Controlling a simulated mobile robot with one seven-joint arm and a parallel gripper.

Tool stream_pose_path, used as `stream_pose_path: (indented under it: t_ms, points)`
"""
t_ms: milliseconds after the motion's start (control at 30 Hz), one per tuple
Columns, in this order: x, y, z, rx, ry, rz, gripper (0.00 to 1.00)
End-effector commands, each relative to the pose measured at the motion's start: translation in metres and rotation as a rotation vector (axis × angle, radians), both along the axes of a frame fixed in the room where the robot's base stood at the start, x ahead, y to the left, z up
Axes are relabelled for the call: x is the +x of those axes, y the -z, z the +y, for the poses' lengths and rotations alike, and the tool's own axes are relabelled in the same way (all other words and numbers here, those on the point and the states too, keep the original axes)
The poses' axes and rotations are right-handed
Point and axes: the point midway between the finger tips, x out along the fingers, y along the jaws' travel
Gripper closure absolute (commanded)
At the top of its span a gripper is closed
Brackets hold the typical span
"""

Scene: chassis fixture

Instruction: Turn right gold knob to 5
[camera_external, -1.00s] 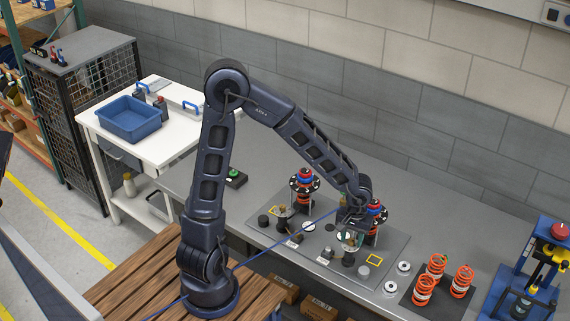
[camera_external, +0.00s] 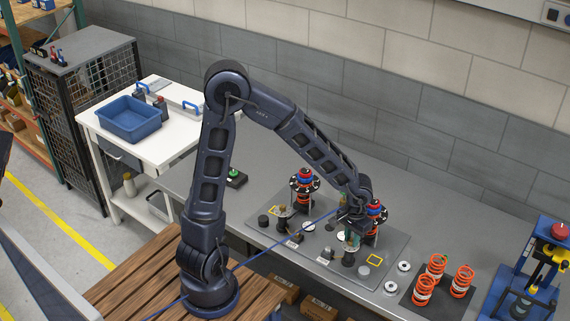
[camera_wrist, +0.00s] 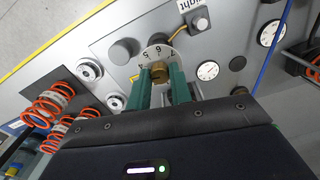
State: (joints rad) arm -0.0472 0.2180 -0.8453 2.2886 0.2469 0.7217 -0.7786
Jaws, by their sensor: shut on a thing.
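The gold knob (camera_wrist: 159,75) sits on a white numbered dial (camera_wrist: 155,54) in the wrist view. My gripper (camera_wrist: 161,70) has its two green fingers on either side of the knob and is shut on it. The digits 5 and 6 show on the dial beyond the knob; its near part is hidden by the fingers. I cannot clearly tell which number the knob points to. A label reading "right" (camera_wrist: 190,5) lies beyond the dial. In the external view my gripper (camera_external: 351,243) is low over the grey panel, and the knob is hidden there.
Orange springs (camera_external: 437,267) stand on a dark mat to the right. A blue cable (camera_external: 270,251) crosses the panel's front.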

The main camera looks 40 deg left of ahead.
Motion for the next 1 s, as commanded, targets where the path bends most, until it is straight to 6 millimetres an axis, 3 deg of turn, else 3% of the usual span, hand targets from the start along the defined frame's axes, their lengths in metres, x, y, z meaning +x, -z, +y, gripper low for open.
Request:
stream_pose_path:
  t_ms: [1000]
  points:
    - [-0.0002, 0.0005, 0.0005, 0.001, 0.889, 0.0, 1.0]
